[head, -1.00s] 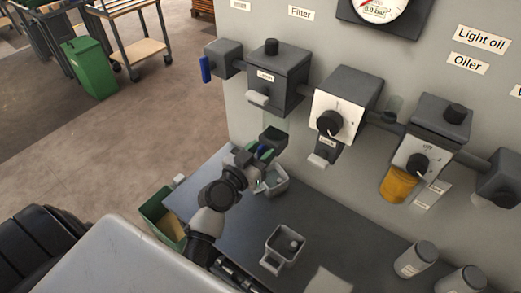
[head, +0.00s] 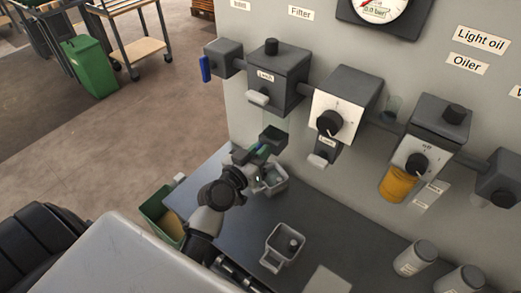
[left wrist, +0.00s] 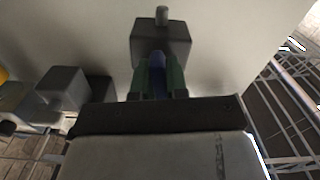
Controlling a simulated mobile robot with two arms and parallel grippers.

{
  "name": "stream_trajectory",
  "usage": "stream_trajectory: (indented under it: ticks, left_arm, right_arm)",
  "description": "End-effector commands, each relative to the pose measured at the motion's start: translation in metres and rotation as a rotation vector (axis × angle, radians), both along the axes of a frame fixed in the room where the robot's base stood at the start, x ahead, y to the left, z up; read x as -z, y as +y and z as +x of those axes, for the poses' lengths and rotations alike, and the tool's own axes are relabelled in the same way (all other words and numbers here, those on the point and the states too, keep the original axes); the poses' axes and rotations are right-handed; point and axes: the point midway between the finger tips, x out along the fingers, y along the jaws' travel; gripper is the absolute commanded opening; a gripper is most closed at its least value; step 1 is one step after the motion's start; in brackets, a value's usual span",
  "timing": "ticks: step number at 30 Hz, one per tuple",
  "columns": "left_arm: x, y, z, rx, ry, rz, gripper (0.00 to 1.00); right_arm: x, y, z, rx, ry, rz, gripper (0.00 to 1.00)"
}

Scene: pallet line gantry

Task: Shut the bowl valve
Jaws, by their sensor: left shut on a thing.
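The bowl valve, a dark block (head: 273,138), sits low on the panel under the left filter unit (head: 278,75). In the left wrist view the dark block (left wrist: 160,42) is straight ahead, with a blue lever (left wrist: 157,78) pointing toward the camera. My left gripper (head: 262,152) is at the lever. Its green fingers in the left wrist view (left wrist: 157,82) stand on both sides of the lever and are shut on it. In the head view the fingers and wrist hide most of the lever. My right gripper is not in view.
A grey cup (head: 272,180) stands close under my left gripper on the dark shelf (head: 235,245). A second cup (head: 283,247) stands nearer. A green bin (head: 160,215) is at the shelf's left end. Another blue lever (head: 205,68) is at the panel's upper left.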

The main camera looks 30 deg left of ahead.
Motion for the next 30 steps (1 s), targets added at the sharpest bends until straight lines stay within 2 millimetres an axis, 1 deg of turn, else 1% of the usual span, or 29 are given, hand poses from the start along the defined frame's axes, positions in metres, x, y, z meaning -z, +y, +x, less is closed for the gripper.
stream_trajectory:
  ticks: [6, 30]
  left_arm:
    - [-0.002, 0.001, 0.0, 0.001, 0.026, -0.192, 0.0]
    - [0.001, 0.004, 0.001, -0.001, 0.13, -0.946, 0.0]
  right_arm:
    - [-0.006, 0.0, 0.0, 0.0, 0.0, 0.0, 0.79]
    - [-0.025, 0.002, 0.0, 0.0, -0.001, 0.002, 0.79]
